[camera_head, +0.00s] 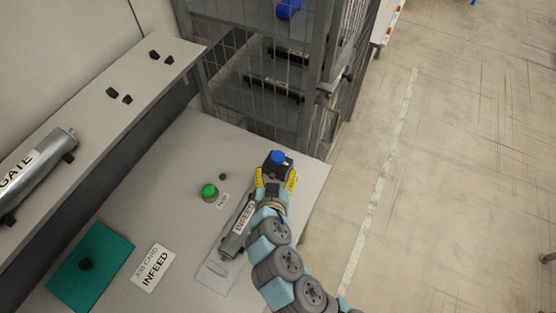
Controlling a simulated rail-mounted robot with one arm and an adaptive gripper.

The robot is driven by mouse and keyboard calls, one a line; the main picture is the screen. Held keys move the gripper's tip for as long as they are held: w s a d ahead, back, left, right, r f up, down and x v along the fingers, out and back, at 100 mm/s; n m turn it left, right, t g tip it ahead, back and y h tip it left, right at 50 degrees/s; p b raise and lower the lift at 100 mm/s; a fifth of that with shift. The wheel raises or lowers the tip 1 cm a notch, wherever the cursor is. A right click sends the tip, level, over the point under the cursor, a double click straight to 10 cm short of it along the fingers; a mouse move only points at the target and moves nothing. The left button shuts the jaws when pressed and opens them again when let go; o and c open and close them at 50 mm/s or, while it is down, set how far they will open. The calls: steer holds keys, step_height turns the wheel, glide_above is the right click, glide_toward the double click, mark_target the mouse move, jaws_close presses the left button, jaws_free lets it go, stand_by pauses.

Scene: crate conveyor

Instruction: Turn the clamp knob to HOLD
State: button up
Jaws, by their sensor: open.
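My gripper (276,174) reaches up over the grey worktop from the lower right. Its yellow-edged fingers are apart. A blue round knob (278,157) on a dark base shows just beyond and between the fingertips. I cannot tell whether the fingers touch it. No HOLD mark can be read, and I cannot tell the knob's setting. A small black knob (222,177) stands to the left, near a green button (209,190) with a small unreadable label. A grey cylinder (232,243) labelled INFEED lies on a pale plate, partly hidden by my arm.
A teal panel (110,257) with a black knob and an INFEED job card (152,267) lie at lower left. A cylinder labelled GATE (40,174) rests on the left ledge. A mesh cage (250,75) stands behind the worktop (190,150). Open floor lies to the right.

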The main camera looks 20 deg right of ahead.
mark_target(278, 158)
steer(key=shift+x, duration=4.5)
steer(key=c, duration=1.2)
